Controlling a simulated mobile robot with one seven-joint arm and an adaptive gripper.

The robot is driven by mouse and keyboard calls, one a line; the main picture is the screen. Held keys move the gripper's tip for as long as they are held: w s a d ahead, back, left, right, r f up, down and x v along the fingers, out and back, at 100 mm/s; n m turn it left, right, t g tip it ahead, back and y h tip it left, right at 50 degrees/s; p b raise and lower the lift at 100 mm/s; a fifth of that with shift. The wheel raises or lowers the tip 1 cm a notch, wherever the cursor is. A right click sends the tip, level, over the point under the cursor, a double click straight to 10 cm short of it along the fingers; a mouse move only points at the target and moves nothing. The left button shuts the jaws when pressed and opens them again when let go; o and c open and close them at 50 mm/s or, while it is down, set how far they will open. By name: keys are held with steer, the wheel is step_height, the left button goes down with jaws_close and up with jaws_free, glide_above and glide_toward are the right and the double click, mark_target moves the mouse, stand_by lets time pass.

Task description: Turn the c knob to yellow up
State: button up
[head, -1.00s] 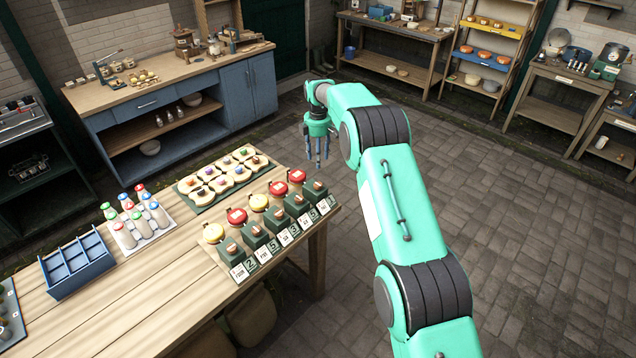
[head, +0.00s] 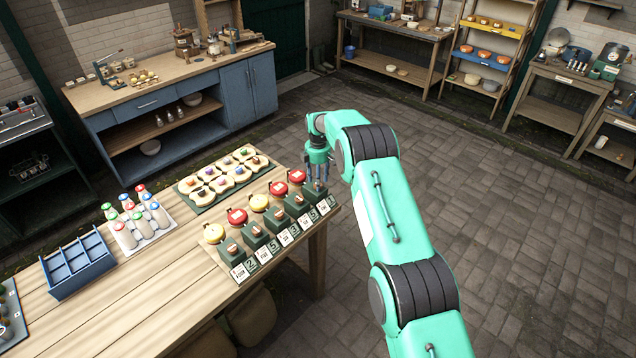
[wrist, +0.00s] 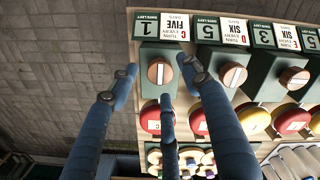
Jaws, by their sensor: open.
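The c knob (wrist: 159,73) is a round copper-brown knob with a pale bar across it, on a dark green box (wrist: 159,55). Its card (wrist: 176,29) reads C, turn every five days, with a 1 beside it. A red round piece (wrist: 150,120) is at the same station, partly hidden by my fingers. In the wrist view my gripper (wrist: 160,76) is open, its fingers spread around the knob with gaps; no contact shows. In the head view my gripper (head: 318,181) is over the rightmost box of the row, at the table's right end.
More boxes with knobs, such as the D one (wrist: 229,75), stand close beside it, with red and yellow round pieces (head: 258,203). A green tray (head: 200,206) of cream pieces lies behind. Bottles (head: 143,222) and a blue crate (head: 75,265) stand left.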

steer(key=shift+f, duration=0.7)
steer(key=c, duration=1.1)
steer(key=shift+f+m+b, duration=0.1)
steer(key=shift+m+b, duration=0.2)
steer(key=shift+m, duration=0.1)
steer(key=shift+c, duration=0.2)
steer(key=m+b, duration=0.2)
steer(key=m, duration=0.1)
steer(key=m+b, duration=0.1)
steer(key=m, duration=0.4)
steer(key=m+b, duration=0.1)
steer(key=m, duration=0.3)
steer(key=shift+m, duration=0.3)
steer(key=m+b, duration=0.1)
steer(key=m, duration=0.3)
steer(key=shift+m, duration=0.3)
